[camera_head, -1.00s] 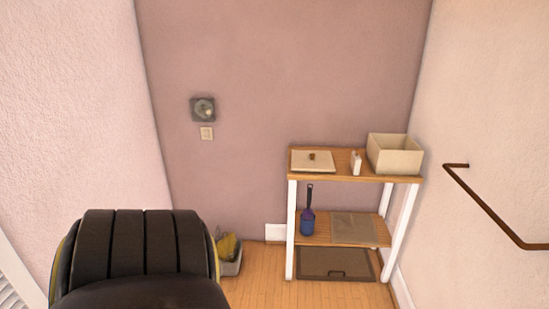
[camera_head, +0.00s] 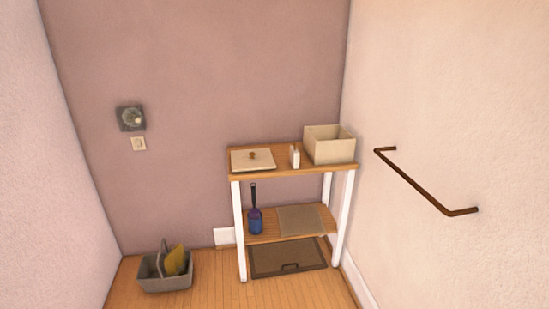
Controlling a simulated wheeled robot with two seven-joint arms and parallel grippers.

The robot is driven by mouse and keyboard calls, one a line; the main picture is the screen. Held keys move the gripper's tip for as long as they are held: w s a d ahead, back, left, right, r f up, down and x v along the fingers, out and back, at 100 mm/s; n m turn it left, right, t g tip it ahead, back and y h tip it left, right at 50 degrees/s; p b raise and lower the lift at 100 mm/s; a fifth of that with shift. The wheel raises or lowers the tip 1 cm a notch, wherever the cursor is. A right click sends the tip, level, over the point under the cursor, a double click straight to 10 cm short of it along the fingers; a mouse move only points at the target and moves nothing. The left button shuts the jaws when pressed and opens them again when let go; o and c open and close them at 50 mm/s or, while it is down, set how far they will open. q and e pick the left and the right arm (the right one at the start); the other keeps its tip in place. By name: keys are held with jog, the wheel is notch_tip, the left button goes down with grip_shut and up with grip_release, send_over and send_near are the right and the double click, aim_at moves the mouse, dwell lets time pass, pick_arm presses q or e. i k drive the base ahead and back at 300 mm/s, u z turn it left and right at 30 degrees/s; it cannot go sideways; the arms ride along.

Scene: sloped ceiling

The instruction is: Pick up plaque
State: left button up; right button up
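I cannot tell for sure which thing is the plaque. A flat, dull grey-brown rectangular piece (camera_head: 300,220) lies on the lower board of a shelf unit, at its right. A small dark square plate (camera_head: 131,118) with a round, lighter centre is fixed to the back wall at the left. A flat cream slab (camera_head: 250,162) with a small brown knob lies on the top board. Neither of my grippers is in view.
The wooden shelf unit (camera_head: 290,170) has white legs. It bears a cream box (camera_head: 330,148), a small white bottle (camera_head: 295,157) and a blue container (camera_head: 255,219). A grey caddy (camera_head: 165,283) stands left; a handrail (camera_head: 420,186) is right.

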aim_at(294, 153)
jog(key=u, duration=0.05)
jog(key=i, duration=2.75)
jog(key=z, duration=0.7)
